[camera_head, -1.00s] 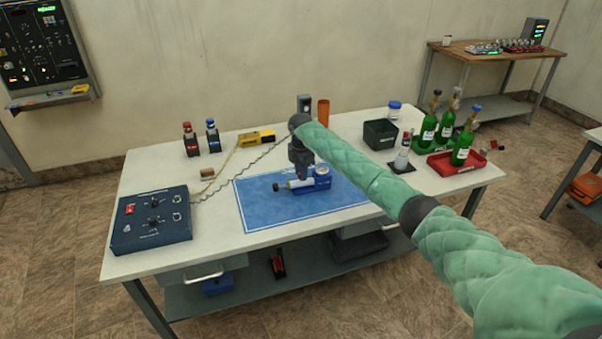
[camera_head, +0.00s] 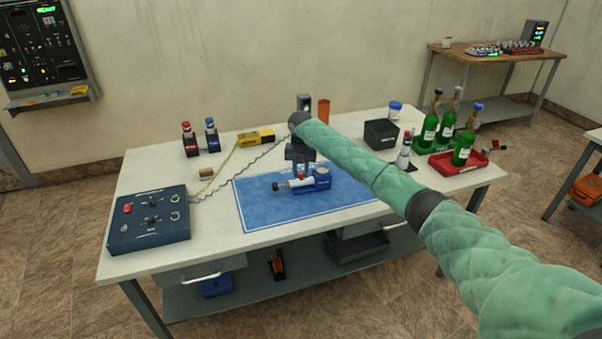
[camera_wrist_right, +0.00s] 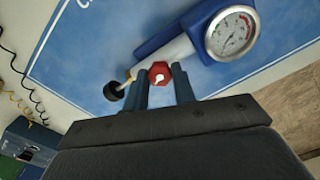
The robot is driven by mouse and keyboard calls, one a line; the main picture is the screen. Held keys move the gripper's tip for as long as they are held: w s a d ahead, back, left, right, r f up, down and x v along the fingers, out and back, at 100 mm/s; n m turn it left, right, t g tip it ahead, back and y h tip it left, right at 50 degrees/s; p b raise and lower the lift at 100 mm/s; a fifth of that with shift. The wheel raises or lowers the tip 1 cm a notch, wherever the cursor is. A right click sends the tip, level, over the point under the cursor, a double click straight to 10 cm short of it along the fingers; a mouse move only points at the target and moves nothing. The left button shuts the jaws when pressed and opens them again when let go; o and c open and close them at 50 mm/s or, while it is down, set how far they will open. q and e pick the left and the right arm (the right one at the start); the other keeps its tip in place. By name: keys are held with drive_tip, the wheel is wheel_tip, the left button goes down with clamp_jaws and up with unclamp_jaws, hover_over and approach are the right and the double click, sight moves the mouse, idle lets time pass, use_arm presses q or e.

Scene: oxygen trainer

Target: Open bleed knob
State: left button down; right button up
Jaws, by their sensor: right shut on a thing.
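The blue trainer device (camera_head: 318,182) lies on a blue mat (camera_head: 262,213) on the white table. In the right wrist view it has a silver barrel (camera_wrist_right: 170,54), a round white gauge (camera_wrist_right: 231,34) and a black end knob (camera_wrist_right: 114,91). A red hexagonal bleed knob (camera_wrist_right: 159,73) with a pale centre sits on the barrel. My right gripper (camera_wrist_right: 161,79) is over the barrel with its dark fingers either side of the red knob, shut on it. In the head view the right gripper (camera_head: 301,170) comes down from above and hides the knob. My left gripper is not in view.
A blue control box (camera_head: 149,218) stands at the table's left with a coiled cable. A yellow device (camera_head: 256,137) and an orange cylinder (camera_head: 323,112) stand behind. Green bottles (camera_head: 429,130) and a red tray (camera_head: 442,160) are on the right. The mat's front is clear.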

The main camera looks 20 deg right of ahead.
drive_tip(key=shift+n, duration=0.8)
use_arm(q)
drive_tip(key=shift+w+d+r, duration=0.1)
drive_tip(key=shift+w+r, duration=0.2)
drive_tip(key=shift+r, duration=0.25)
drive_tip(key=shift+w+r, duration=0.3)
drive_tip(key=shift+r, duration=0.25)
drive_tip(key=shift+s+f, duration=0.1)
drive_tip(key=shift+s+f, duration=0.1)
use_arm(e)
drive_tip(key=o, duration=1)
drive_tip(key=shift+r, duration=0.15)
